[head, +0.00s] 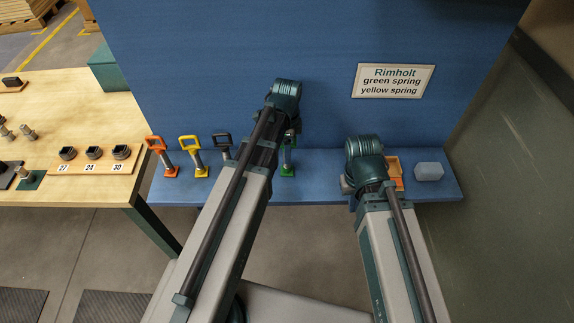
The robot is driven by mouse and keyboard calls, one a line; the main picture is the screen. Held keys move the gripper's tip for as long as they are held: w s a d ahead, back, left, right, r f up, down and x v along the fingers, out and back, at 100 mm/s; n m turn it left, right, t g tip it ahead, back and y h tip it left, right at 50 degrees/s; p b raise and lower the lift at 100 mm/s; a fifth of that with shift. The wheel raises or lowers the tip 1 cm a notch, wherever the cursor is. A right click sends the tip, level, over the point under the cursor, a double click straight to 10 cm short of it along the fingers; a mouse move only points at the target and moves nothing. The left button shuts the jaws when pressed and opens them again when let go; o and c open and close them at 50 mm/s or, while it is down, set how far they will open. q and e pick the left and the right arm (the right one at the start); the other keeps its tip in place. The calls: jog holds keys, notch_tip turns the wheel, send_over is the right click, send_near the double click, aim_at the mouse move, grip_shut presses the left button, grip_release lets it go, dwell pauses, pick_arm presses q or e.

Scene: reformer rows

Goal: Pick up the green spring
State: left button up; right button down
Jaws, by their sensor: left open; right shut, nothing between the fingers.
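The green spring (288,168) stands on the blue shelf, with a green square foot. Its upper part is largely hidden by my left arm. My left gripper (291,136) is open just above and around the top of the green spring, mostly hidden by its wrist; I cannot tell whether it touches. My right gripper (348,187) is shut and empty, low over the shelf to the right, mostly hidden behind its own wrist.
Orange (159,157), yellow (192,157) and dark (222,148) handled pieces stand left on the blue shelf (330,160). An orange tray (396,172) and pale block (428,171) are at right. A blue panel rises behind; a wooden table (60,105) adjoins at left.

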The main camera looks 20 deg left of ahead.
pick_arm(q)
jog(key=shift+f, duration=0.7)
jog(key=shift+r, duration=0.1)
grip_shut()
